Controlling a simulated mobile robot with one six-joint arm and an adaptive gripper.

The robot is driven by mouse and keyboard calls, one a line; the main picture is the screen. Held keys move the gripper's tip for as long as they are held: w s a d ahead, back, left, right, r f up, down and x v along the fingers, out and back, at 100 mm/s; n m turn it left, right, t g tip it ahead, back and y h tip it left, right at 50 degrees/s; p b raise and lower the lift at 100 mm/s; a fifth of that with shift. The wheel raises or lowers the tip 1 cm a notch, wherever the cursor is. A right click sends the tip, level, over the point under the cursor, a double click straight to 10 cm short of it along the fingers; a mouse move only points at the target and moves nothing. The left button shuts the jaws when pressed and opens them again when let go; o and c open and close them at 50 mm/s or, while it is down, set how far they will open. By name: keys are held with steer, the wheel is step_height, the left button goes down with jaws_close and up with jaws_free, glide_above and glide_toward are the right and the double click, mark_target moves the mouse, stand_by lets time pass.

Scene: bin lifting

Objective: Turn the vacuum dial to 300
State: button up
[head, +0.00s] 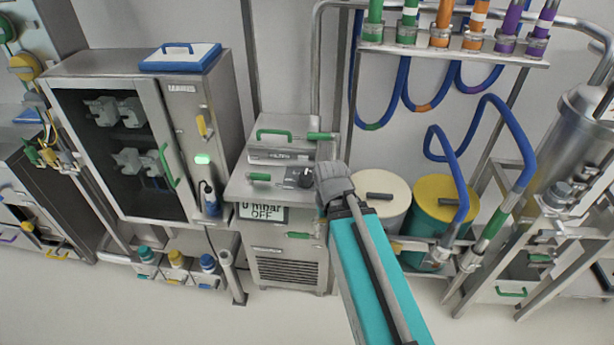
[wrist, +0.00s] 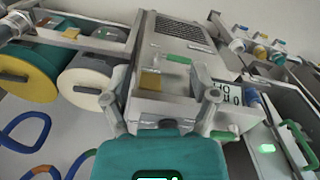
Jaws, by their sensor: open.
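The vacuum unit (head: 285,240) is a grey steel cabinet with a display (head: 262,212) reading "0 mbar OFF". The dial (head: 305,177) is a small dark knob on its top panel, right of a green-handled fitting. My gripper (head: 327,182) is over the right end of that panel, close beside the dial, and partly covers this area. In the wrist view the gripper (wrist: 155,86) has its two fingers spread wide, with the unit's front edge between them. The display (wrist: 226,92) shows upside down there. I cannot clearly make out the dial or its setting in the wrist view.
A steel cabinet with a dark window (head: 125,150) stands left of the unit. A cream drum (head: 388,190) and a yellow-lidded green drum (head: 440,200) stand right. Blue hoses (head: 405,85) hang behind, below a pipe rack. The floor in front is clear.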

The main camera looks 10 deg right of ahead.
mark_target(306, 175)
steer(key=shift+o, duration=0.6)
steer(key=w+r+m+p, duration=0.3)
steer(key=w, duration=1.1)
steer(key=w+r+m+p, duration=0.3)
steer(key=w, duration=1.2)
steer(key=shift+a+m, duration=0.25)
steer(key=shift+m, duration=0.05)
steer(key=shift+s, duration=0.1)
steer(key=shift+f, duration=0.15)
step_height(306, 175, down, 14)
steer(key=b, duration=1.4)
steer(key=shift+r, duration=0.2)
steer(key=c, duration=1)
